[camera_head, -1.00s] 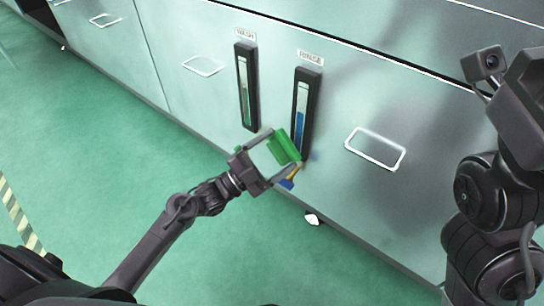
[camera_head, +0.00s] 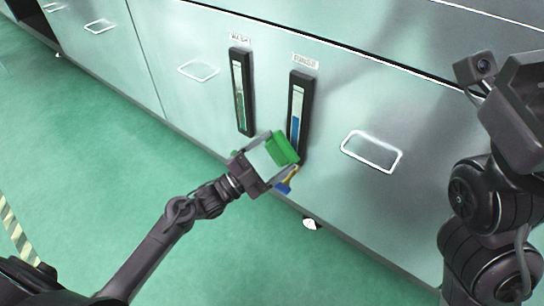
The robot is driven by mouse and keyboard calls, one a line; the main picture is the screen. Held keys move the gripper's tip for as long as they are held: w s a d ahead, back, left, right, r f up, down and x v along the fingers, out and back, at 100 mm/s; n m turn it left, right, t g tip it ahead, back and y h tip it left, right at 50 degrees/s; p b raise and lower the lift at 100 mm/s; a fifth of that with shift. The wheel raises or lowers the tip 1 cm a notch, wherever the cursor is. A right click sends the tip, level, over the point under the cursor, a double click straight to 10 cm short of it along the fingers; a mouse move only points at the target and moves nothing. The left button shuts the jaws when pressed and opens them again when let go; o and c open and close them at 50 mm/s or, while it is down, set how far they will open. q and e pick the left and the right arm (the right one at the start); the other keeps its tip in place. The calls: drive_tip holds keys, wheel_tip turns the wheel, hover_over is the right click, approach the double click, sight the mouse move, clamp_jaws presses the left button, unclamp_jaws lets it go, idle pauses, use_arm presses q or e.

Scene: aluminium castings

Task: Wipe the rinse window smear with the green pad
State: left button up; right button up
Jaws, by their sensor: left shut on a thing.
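The rinse window (camera_head: 299,112) is a dark-framed upright strip on the cabinet front, under a RINSE label (camera_head: 305,61), with blue showing in its lower part. I cannot make out a separate smear on it. My left gripper (camera_head: 268,162) is shut on the green pad (camera_head: 284,148), which is beside the lower end of the rinse window's frame. I cannot tell whether the pad touches it. My right arm shows at the right edge, and its gripper's fingers are not in view.
The wash window (camera_head: 242,92) stands to the left, under its own label. A blue and yellow item (camera_head: 284,187) is just below the pad. Recessed handles (camera_head: 372,151) mark the cabinet front. A small white thing (camera_head: 310,224) lies at the cabinet's foot. The green floor (camera_head: 100,170) is open.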

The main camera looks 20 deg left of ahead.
use_arm(q)
drive_tip(key=shift+w+d, duration=0.15)
drive_tip(key=shift+w, duration=0.35)
